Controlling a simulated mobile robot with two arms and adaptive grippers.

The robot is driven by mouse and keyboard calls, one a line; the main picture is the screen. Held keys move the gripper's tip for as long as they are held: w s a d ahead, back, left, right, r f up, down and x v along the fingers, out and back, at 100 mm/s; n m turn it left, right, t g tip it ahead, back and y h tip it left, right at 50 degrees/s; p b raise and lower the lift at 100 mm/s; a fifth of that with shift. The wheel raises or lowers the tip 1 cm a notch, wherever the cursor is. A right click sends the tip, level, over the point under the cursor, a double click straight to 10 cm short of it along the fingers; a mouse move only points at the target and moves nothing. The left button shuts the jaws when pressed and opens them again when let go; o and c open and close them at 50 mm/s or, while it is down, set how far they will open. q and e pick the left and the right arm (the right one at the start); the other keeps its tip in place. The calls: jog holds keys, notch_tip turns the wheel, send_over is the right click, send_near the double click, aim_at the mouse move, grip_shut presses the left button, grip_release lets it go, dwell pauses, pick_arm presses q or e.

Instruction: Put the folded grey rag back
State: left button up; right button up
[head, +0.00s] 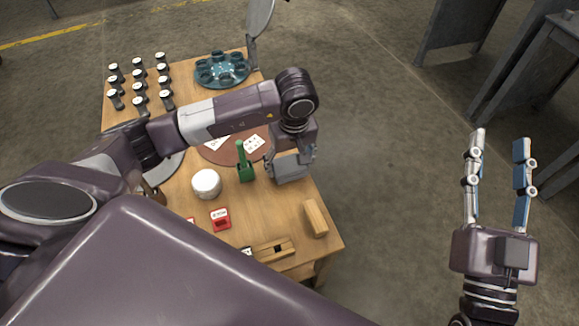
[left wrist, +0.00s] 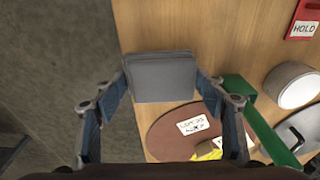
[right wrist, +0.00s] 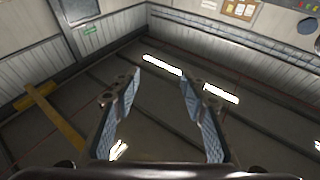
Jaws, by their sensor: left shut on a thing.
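The folded grey rag (head: 293,168) is at the right edge of the wooden table in the head view. It also shows in the left wrist view (left wrist: 160,76), as a flat grey rectangle between the fingers. My left gripper (head: 290,160) reaches down over it and is shut on it, with a finger at each side. The pictures do not show clearly whether the rag touches the table top. My right gripper (head: 500,140) is open and empty, well to the right of the table over bare floor. In the right wrist view its fingers (right wrist: 155,90) stand apart with nothing between them.
Close to the rag stand a green holder (head: 245,170) and a brown round mat (head: 225,152) with white cards. A white round container (head: 206,183), a red HOLD sign (head: 221,219) and a wooden block (head: 316,218) are nearer. A teal tray (head: 236,80) with dark cups is at the back.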

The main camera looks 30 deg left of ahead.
pick_arm(q)
jog(key=shift+f, duration=0.75)
pick_arm(e)
jog(key=shift+s+r+t, duration=0.25)
jog(key=shift+r, duration=0.25)
jog(key=shift+s+r+t, duration=0.2)
jog(key=shift+r+t, duration=0.05)
jog(key=shift+r, duration=0.2)
jog(key=shift+r, duration=0.1)
pick_arm(q)
jog(key=shift+f, duration=0.1)
pick_arm(e)
jog(key=shift+s+r, duration=0.2)
jog(key=shift+r, duration=0.05)
jog(key=shift+r+t, duration=0.1)
jog(key=shift+t, duration=0.2)
pick_arm(q)
jog(key=o, duration=1)
pick_arm(e)
jog(key=shift+s, duration=0.1)
